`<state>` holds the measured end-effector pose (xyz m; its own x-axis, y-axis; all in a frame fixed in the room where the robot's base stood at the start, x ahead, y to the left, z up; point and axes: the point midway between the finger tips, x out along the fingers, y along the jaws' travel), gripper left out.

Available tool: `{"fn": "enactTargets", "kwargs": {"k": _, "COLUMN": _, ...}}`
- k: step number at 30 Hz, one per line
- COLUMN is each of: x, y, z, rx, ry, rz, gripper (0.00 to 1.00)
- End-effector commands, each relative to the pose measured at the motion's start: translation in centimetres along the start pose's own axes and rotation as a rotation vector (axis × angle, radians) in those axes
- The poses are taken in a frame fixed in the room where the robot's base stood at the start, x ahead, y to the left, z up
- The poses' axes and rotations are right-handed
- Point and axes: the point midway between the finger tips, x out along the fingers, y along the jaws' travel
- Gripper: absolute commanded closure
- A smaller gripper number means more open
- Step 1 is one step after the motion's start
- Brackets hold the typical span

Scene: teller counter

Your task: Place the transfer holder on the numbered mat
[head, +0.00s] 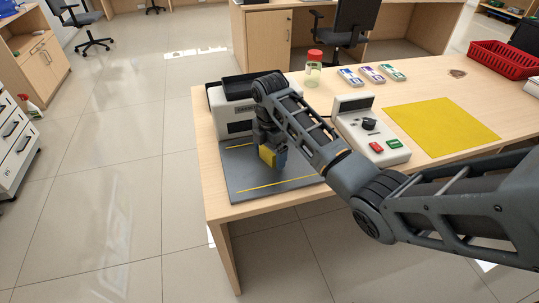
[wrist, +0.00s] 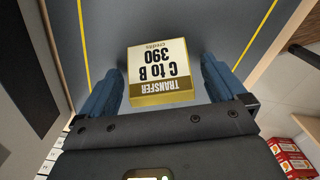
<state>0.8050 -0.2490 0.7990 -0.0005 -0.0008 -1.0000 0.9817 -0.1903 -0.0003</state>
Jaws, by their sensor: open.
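The transfer holder (wrist: 163,97) is a small gold block with a white label reading "TRANSFER C to B 390 credits", upside down in the wrist view. Its yellow side (head: 267,156) shows in the head view. My gripper (wrist: 157,68) is open, with its blue fingers on either side of the holder and narrow gaps between. In the head view my gripper (head: 277,161) points down over a dark grey mat with yellow lines (head: 240,170). Whether the holder touches this surface is hard to tell. A plain yellow mat (head: 440,122) lies right of my arm. No numbers are readable on either mat.
A white machine with a dark top (head: 225,105) stands behind the grey mat. The counter's left edge is close to the grey mat.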

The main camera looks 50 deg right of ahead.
Motion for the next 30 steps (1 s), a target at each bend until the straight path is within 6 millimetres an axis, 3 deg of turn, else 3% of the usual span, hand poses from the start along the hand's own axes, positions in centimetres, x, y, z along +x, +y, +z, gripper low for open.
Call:
{"fn": "enactTargets", "kwargs": {"k": 2, "x": -0.01, "y": 0.00, "z": -0.01, "rx": 0.000, "ry": 0.000, "rz": 0.000, "gripper": 0.02}}
{"fn": "enactTargets", "kwargs": {"k": 21, "x": -0.06, "y": 0.01, "z": -0.01, "rx": 0.000, "ry": 0.000, "rz": 0.000, "gripper": 0.63}}
{"fn": "enactTargets", "kwargs": {"k": 30, "x": -0.46, "y": 0.05, "z": -0.01, "rx": 0.000, "ry": 0.000, "rz": 0.002, "gripper": 0.64}}
